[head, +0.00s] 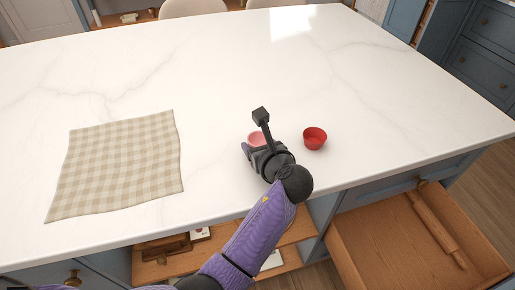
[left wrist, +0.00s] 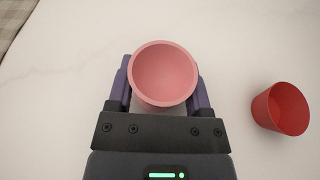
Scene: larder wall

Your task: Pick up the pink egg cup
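The pink egg cup (head: 257,138) is near the front of the white counter and partly hidden by my left gripper (head: 254,132). In the left wrist view the egg cup (left wrist: 164,75) shows from above, its round open mouth between the two fingers of my left gripper (left wrist: 162,88). One finger is on each side, close against the cup's outline. The rim covers the fingers' inner faces, so I cannot tell whether they touch the cup or whether it is lifted. My right gripper is in neither view.
A red cup (head: 315,138) stands just right of my left gripper; it also shows in the wrist view (left wrist: 281,108). A checked cloth (head: 117,165) lies on the counter (head: 215,75) at left. An open drawer (head: 385,240) with a rolling pin (head: 436,228) juts out at lower right.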

